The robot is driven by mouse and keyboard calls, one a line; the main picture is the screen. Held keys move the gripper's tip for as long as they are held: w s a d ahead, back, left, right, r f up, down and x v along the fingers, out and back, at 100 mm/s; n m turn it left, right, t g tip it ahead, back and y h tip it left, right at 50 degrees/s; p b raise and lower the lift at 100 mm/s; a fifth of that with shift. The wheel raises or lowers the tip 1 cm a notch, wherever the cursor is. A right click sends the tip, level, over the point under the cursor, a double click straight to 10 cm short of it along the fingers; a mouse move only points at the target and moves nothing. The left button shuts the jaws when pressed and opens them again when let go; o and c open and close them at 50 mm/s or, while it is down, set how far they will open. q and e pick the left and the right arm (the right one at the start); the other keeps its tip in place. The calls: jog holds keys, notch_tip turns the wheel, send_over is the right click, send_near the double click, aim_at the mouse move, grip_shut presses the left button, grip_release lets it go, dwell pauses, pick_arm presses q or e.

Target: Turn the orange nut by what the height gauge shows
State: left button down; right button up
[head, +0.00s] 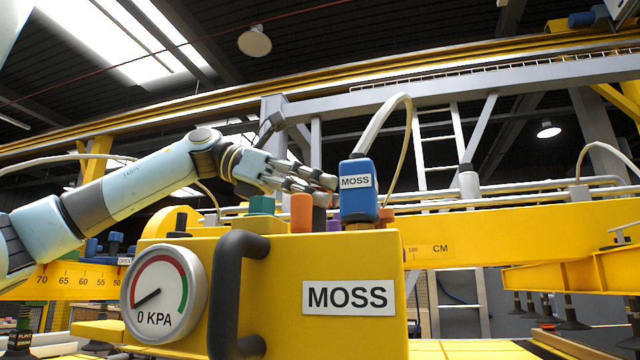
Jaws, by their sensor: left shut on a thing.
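The orange cylinder (301,212), which may be the orange nut, stands upright on top of the yellow MOSS box (370,262). A dark cylinder (320,219) stands just right of it. My left gripper (325,188) reaches in from the left above both, its fingers pointing right towards the blue MOSS block (358,205). It is shut, apparently on the dark cylinder, whose top the fingers hide. A smaller orange part (386,215) shows behind the blue block. Centimetre marks (440,249) show on the yellow beam; I cannot read a height. My right gripper is not in view.
A round pressure gauge (163,293) with its needle near 0 KPA and a black handle (233,290) are on the box front. A green block (262,205) stands left of the orange cylinder. A pale hose (400,110) arches up from the blue block.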

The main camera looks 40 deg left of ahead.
pick_arm(q)
jog(key=shift+r+m+g+h+p, duration=0.1)
jog(key=shift+m+g+h+p, duration=0.2)
jog(key=shift+m+g+p, duration=0.25)
jog(key=c, duration=0.9)
grip_release()
jog(key=shift+a, duration=0.15)
jog(key=shift+r, duration=4.9)
